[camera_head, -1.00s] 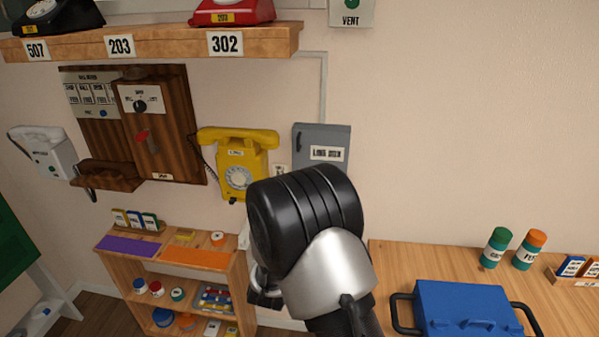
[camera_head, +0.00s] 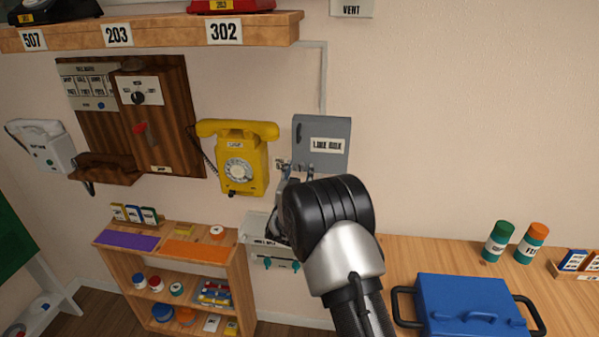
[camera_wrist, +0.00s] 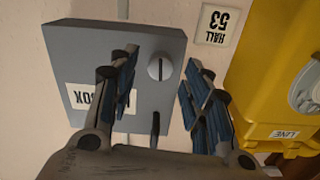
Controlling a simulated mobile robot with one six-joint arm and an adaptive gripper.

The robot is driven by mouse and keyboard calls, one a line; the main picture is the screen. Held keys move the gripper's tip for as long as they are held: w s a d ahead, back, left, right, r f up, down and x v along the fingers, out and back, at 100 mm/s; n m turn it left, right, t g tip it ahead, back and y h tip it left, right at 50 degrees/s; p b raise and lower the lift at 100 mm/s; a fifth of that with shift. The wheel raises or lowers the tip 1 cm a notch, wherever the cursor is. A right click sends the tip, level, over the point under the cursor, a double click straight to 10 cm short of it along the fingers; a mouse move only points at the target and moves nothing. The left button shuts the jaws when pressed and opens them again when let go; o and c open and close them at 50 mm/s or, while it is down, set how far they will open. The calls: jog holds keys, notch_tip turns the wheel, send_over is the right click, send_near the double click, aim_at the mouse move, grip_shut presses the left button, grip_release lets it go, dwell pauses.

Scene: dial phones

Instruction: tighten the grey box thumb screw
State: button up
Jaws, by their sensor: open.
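The grey box (camera_head: 335,130) is mounted on the wall, with a white label on its front; it also shows in the wrist view (camera_wrist: 85,40). Its round grey thumb screw (camera_wrist: 160,68) has a slot that runs roughly up and down in the wrist view. I cannot make the screw out in the head view. My gripper (camera_wrist: 161,60) is open and empty, one finger on each side of the screw in the wrist view, with no clear contact. In the head view my gripper (camera_head: 297,172) is at the box's lower left corner. A dark handle (camera_wrist: 155,125) is also on the box.
The yellow wall phone (camera_head: 238,160) hangs close left of the box. A small hall tag (camera_wrist: 219,24) is on the wall between them. A wooden shelf (camera_head: 150,38) is above, and a desk with a blue case (camera_head: 465,300) is at lower right. The wall right of the box is clear.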

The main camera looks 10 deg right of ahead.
jog(key=shift+x, duration=1.1)
jog(key=shift+c, duration=0.3)
grip_shut()
jog(key=shift+f+m+b, duration=0.1)
jog(key=shift+m+b, duration=0.5)
jog(key=shift+b, duration=0.45)
jog(key=shift+o, duration=0.3)
grip_release()
